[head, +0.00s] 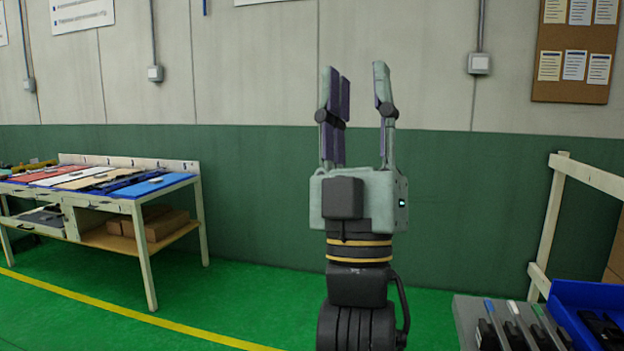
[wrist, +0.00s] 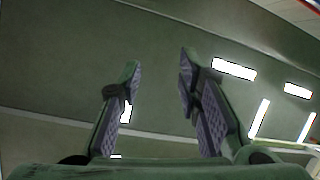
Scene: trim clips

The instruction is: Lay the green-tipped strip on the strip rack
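The green-tipped strip (head: 545,322) lies at the lower right of the head view on a grey surface (head: 468,318). It is beside a white-tipped strip (head: 519,322) and a blue-tipped strip (head: 494,322). Dark pieces sit along these strips, and their near ends are cut off by the frame's bottom edge. My gripper (head: 352,85) points up in mid-air, left of the strips and well apart from them. Its fingers are spread, with nothing between them; the wrist view (wrist: 160,80) shows the same. I cannot tell for sure which thing is the strip rack.
A blue bin (head: 566,291) with dark parts stands right of the strips. A pale wooden frame (head: 548,225) rises behind it. At the left, a workbench (head: 140,205) carries coloured panels, with boxes on its lower shelf. The green floor between is clear.

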